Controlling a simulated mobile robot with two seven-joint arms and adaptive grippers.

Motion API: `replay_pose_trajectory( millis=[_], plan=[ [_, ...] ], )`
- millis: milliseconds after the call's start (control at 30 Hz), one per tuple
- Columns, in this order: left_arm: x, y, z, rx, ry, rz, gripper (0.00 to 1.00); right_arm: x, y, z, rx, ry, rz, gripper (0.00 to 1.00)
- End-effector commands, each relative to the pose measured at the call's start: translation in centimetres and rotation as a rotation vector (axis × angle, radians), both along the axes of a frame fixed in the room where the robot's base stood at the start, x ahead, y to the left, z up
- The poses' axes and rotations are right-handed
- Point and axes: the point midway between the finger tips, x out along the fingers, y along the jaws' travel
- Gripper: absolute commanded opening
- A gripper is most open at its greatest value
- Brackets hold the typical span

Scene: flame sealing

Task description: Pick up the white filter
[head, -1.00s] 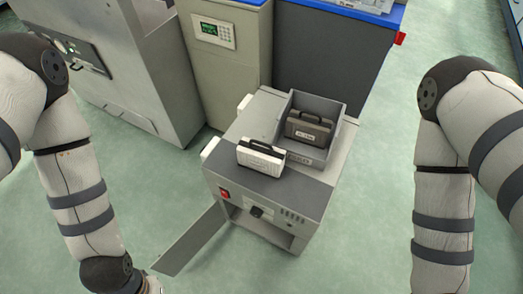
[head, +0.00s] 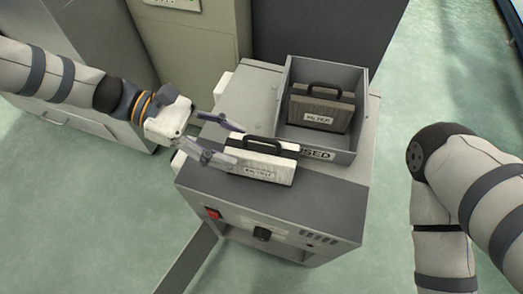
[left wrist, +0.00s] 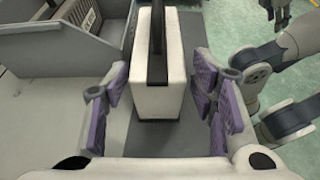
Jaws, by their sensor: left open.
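The white filter (head: 262,164), a pale block with a black handle and a label on its front, stands upright on top of the grey machine (head: 330,203). My left gripper (head: 232,143) is open at the filter's left end. In the left wrist view the filter (left wrist: 160,75) stands upright between the lines of the two open fingers (left wrist: 160,100), with a gap on both sides. My right gripper is outside the head view; part of a gripper shows at the top right of the left wrist view, too small to judge.
A grey open bin (head: 364,110) marked with "USED" stands behind the filter and holds a dark, dirty filter (head: 321,107). The machine's door (head: 188,262) hangs open at its lower front. Cabinets stand behind. The floor to the right is clear.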

Motion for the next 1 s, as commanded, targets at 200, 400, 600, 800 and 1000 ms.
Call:
replay_pose_trajectory(
  millis=[200,400,600,800,1000],
  plan=[
    [-0.6,-2.8,-1.4,0.001,0.002,-0.003,0.52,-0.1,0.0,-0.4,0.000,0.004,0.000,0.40],
    [-1.1,-6.1,-2.8,0.001,0.001,-0.001,0.52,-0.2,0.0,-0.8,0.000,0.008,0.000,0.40],
    [-1.2,-6.5,-2.9,0.002,0.000,0.000,0.52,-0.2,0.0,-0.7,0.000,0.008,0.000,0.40],
    [-1.2,-6.5,-2.9,0.002,0.000,0.000,0.22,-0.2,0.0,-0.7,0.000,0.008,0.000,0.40],
    [-1.1,-6.5,-2.9,0.001,-0.001,0.000,0.10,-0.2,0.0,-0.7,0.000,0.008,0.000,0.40]
  ],
)
